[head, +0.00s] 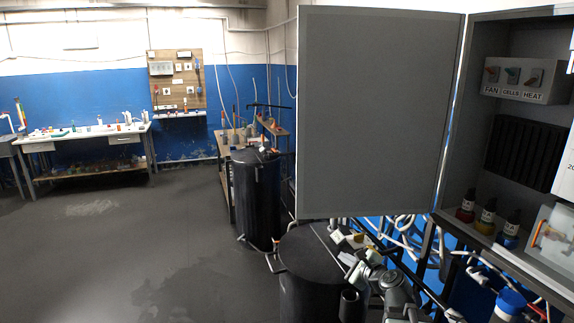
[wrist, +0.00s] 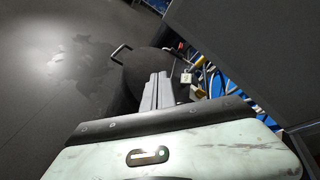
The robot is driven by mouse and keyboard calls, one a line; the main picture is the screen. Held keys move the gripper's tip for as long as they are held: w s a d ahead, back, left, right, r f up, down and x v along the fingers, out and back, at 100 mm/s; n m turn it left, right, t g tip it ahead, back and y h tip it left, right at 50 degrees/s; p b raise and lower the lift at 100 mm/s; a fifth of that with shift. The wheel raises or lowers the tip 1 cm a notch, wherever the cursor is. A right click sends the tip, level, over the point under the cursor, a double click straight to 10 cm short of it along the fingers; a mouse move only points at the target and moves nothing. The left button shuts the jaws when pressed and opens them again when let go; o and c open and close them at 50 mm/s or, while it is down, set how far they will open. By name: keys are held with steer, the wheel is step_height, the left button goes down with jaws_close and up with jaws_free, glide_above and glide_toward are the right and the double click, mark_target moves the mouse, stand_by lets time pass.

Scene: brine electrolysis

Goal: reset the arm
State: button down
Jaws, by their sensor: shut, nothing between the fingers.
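My gripper (wrist: 159,78) is in the middle of the wrist view, its two grey fingers together with nothing between them. It points out over a black drum (wrist: 145,65) with a curved handle, apart from it as far as I can tell. In the head view my arm is low, right of centre, in front of the near black drum (head: 312,258) and below the open cabinet door (head: 380,115). The gripper's fingertips are hard to make out there.
The open grey cabinet (head: 455,150) at right holds FAN, CELLS and HEAT switches (head: 512,75) and small bottles (head: 487,216). Pipes and cables (head: 405,235) crowd below it. A second black drum (head: 256,195) stands farther back. The floor (head: 110,250) at left is clear up to the workbench (head: 85,135).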

steer(key=s+a+f+n+g, duration=0.6)
steer(key=a+f+n, duration=0.35)
steer(key=a, duration=0.25)
steer(key=s+d+f+n+g+h, duration=0.2)
steer(key=s+d+f+n+g, duration=0.1)
steer(key=s+n, duration=0.4)
steer(key=s+d+f+n+g+h, duration=0.2)
steer(key=s+d+f+n+g, duration=0.2)
steer(key=s+d+n, duration=0.1)
steer(key=shift+s+d+n+h, duration=0.2)
steer(key=shift+s+n+h, duration=0.2)
steer(key=shift+s+n, duration=0.6)
steer(key=shift+s, duration=0.1)
